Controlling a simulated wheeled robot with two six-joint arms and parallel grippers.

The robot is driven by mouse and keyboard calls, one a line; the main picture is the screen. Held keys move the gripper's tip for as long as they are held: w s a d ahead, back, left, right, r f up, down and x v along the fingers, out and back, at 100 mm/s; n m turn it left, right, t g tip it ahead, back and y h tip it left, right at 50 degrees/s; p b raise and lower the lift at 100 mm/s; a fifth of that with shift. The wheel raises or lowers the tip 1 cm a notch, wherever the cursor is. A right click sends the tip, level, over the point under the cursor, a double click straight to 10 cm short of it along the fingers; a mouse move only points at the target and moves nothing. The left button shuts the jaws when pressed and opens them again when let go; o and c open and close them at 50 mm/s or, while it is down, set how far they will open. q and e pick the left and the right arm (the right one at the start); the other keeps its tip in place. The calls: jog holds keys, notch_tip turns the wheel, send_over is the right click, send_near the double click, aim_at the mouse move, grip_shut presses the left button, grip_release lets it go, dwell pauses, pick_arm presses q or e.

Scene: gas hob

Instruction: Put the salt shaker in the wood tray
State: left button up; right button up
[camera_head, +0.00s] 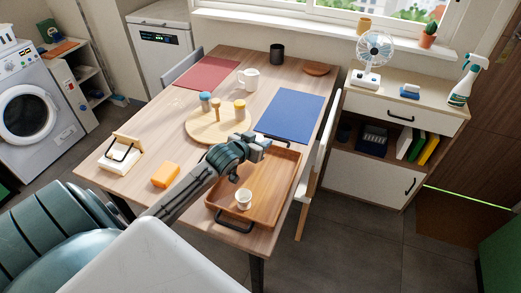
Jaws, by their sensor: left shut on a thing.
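The wood tray (268,192) lies on the right front part of the table, with dark handles at its ends. A small white cup (243,200) stands inside it, near the front. My left gripper (260,146) is above the far left part of the tray. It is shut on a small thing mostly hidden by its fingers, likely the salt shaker. My left arm hides part of the tray's left side. My right gripper is not in view.
A round board (195,130) behind the tray bears a blue-topped jar (205,102), a wooden mill (215,110) and a yellow-topped jar (240,111). A blue mat (290,117), an orange block (165,175) and a white mug (248,78) are also on the table. The tray's right half is clear.

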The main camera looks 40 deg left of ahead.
pick_arm(q)
jog(key=shift+f, duration=1.7)
jog(key=shift+f, duration=0.1)
jog(key=o, duration=1)
jog(key=shift+s+r, duration=0.1)
jog(key=shift+r, duration=0.1)
jog(key=v, duration=1.2)
